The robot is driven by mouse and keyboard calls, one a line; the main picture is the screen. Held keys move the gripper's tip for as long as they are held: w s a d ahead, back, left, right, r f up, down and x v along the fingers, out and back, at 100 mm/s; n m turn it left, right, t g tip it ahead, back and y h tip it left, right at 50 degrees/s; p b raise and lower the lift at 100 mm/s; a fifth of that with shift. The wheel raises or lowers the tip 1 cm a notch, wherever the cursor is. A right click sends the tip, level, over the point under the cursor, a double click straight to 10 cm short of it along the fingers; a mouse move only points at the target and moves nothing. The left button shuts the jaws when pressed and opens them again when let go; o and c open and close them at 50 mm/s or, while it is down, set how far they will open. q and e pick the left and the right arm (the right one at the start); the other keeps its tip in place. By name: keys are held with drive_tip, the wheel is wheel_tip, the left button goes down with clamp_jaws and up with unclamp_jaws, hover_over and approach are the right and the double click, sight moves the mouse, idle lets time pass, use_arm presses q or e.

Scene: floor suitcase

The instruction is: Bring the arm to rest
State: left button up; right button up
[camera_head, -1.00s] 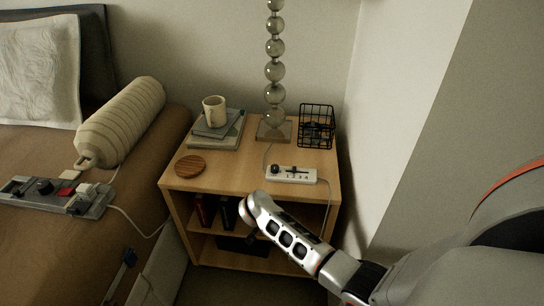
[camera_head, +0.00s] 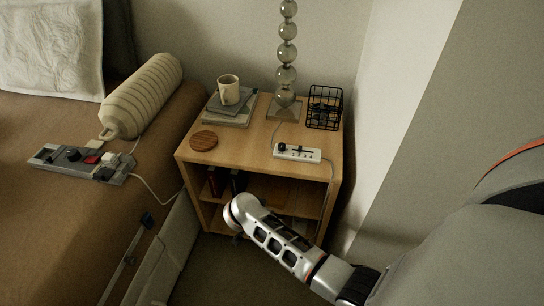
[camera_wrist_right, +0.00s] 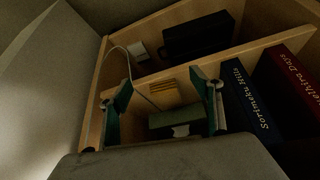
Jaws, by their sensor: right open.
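My right arm comes in from the right in the head view, its wrist (camera_head: 240,212) in front of the nightstand's open front, below the top. Its fingers are mostly hidden there. In the right wrist view my right gripper (camera_wrist_right: 164,100) is open, its two fingers apart, facing the nightstand's shelves. A dark green object with a pale mark (camera_wrist_right: 180,122) shows between and beyond the fingers. I cannot tell whether it touches them. My left gripper is not in view.
The nightstand (camera_head: 240,165) carries a mug (camera_head: 229,89) on books, a lamp (camera_head: 286,75), a wire basket (camera_head: 324,107), a coaster (camera_head: 204,140) and a white power strip (camera_head: 297,152). Dark books (camera_wrist_right: 250,100) stand right of the fingers. The bed is left, a wall right.

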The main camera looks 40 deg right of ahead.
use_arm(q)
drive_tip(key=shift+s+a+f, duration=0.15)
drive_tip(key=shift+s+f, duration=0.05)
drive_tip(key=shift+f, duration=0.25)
use_arm(e)
drive_tip(key=shift+s+a, duration=0.3)
drive_tip(key=shift+a, duration=0.15)
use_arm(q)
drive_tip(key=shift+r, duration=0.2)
